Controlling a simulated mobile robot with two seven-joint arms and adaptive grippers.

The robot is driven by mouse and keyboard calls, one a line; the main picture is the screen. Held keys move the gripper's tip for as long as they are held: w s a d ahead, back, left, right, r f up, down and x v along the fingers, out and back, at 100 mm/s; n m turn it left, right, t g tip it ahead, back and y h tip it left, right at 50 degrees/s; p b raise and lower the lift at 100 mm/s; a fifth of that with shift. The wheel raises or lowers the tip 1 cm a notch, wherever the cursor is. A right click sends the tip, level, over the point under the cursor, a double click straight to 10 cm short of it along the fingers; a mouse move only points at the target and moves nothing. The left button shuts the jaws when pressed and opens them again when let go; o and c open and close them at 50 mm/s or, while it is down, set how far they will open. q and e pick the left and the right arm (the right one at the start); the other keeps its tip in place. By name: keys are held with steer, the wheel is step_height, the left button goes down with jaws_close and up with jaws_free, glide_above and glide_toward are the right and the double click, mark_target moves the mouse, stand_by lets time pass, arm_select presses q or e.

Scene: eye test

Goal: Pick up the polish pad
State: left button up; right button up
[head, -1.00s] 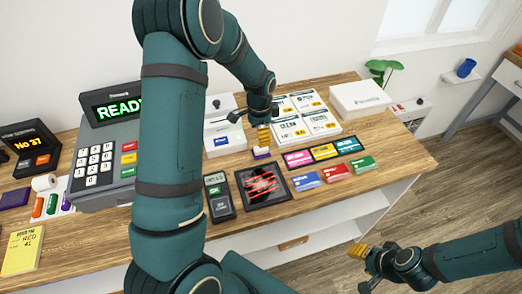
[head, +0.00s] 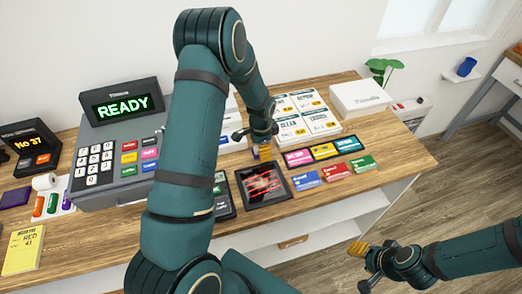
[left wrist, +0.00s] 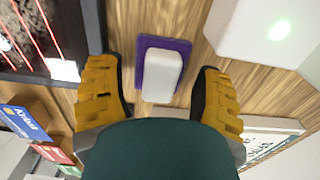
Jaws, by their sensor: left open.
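What looks like the polish pad, a white block on a purple base (left wrist: 160,75), lies on the wooden counter in the left wrist view. In the head view it is mostly hidden behind my left gripper (head: 258,146). In the left wrist view my left gripper (left wrist: 157,82) is open, with one yellow finger on either side of the pad and a gap to each. The fingers are not closed on it. My right gripper (head: 362,264) is off the counter's front edge at lower right, away from the pad; its jaw opening is unclear.
A black scanner with red lines (head: 263,183) lies just in front of the pad, coloured cards (head: 334,173) to its right. Price sheets (head: 302,118) and a white box (head: 363,98) stand behind. The register (head: 118,160) is left. Bare counter (head: 405,160) shows at right.

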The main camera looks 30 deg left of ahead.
arm_select(q)
steer(key=c, duration=1.1)
steer(key=shift+o, duration=0.2)
step_height(320, 180, up, 10)
steer(key=shift+c, duration=0.4)
